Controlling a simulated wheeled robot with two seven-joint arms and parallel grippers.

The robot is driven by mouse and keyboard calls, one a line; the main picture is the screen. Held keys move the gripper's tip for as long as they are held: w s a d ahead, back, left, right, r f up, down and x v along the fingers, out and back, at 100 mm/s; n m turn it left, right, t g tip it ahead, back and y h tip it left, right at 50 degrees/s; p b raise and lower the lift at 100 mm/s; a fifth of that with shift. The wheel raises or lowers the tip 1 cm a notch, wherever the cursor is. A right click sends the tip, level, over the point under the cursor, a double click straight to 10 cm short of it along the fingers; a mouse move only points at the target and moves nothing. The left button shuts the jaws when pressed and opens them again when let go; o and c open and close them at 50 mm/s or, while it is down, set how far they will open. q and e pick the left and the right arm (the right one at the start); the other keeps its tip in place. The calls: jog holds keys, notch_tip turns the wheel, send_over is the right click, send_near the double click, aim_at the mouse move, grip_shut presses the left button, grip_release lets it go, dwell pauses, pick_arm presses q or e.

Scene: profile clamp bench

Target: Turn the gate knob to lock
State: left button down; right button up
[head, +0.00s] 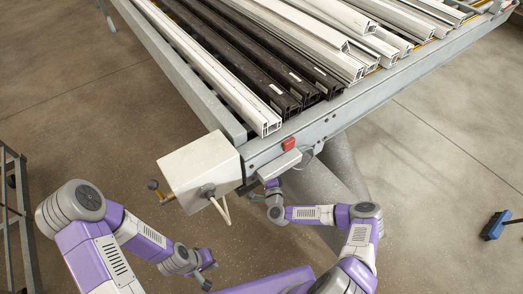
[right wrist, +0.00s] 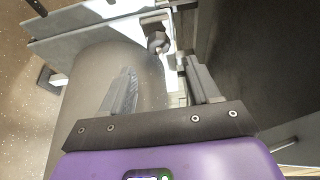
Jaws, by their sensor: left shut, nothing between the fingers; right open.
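In the right wrist view a dark round knob (right wrist: 158,42) sits on a pale metal bracket, just beyond my right fingertips and roughly between their lines. My right gripper (right wrist: 165,82) is open, with nothing between its fingers, and the knob looks apart from them. In the head view my right gripper (head: 272,185) is at the bench's front edge, below a small grey housing (head: 280,165); the knob cannot be made out there. My left gripper (head: 207,259) is shut and empty, low in front of the bench and away from it.
The bench frame (head: 330,124) carries white and dark profiles (head: 235,60). A white box (head: 200,168) with a cable and a black ball-ended lever (head: 153,185) is at its front left corner. A red button (head: 288,144) is on the front rail.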

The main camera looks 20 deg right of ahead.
jog(key=w+b, duration=0.1)
jog(key=w, duration=0.6)
jog(key=shift+d, duration=0.1)
jog(key=c, duration=1)
